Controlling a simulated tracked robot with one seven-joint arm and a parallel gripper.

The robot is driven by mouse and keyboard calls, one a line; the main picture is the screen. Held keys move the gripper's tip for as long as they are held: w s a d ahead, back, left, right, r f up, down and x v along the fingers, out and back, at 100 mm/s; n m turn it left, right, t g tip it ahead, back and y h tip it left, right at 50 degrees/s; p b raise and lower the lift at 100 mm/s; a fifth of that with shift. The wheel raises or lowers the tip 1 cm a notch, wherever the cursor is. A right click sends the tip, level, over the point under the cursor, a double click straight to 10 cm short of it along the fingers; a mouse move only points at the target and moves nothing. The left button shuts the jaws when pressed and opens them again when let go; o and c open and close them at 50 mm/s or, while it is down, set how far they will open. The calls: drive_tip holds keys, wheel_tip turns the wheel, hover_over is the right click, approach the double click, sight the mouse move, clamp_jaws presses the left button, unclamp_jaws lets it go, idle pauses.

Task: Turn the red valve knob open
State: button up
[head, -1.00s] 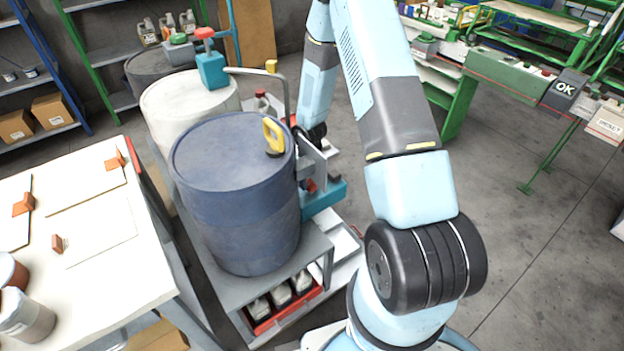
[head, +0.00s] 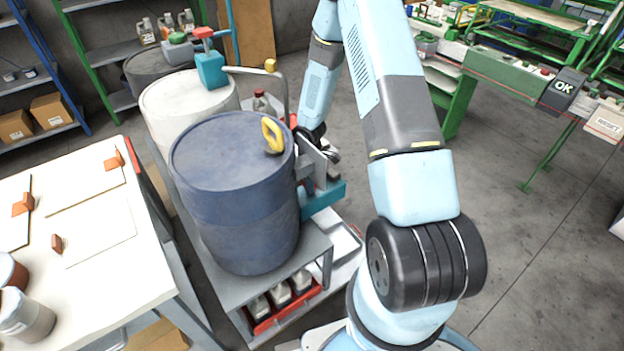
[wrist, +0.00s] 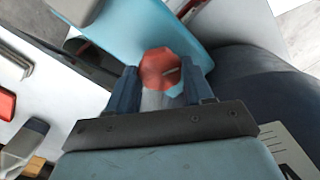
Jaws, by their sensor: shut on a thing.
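The red valve knob (wrist: 160,66) is an octagonal red piece in the wrist view, against a light-blue body (wrist: 130,35). My gripper (wrist: 163,86) has its two dark blue fingers on either side of the knob and is shut on it. In the head view my gripper (head: 316,168) is beside the right side of the blue drum (head: 240,215), just above a teal block (head: 324,198). The knob is hidden there by my gripper and wrist.
A white worktable (head: 90,270) is at left. Open floor lies at right.

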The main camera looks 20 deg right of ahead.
drive_tip(key=n, duration=0.5)
drive_tip(key=shift+w+r, duration=0.15)
drive_tip(key=shift+w, duration=0.2)
drive_tip(key=shift+n, duration=1.1)
drive_tip(key=shift+a, duration=0.1)
drive_tip(key=shift+c, duration=0.2)
drive_tip(key=o, duration=0.8)
drive_tip(key=shift+o, duration=1.2)
drive_tip(key=shift+s, duration=0.2)
wheel_tip(320, 180, up, 14)
drive_tip(key=shift+f, duration=0.25)
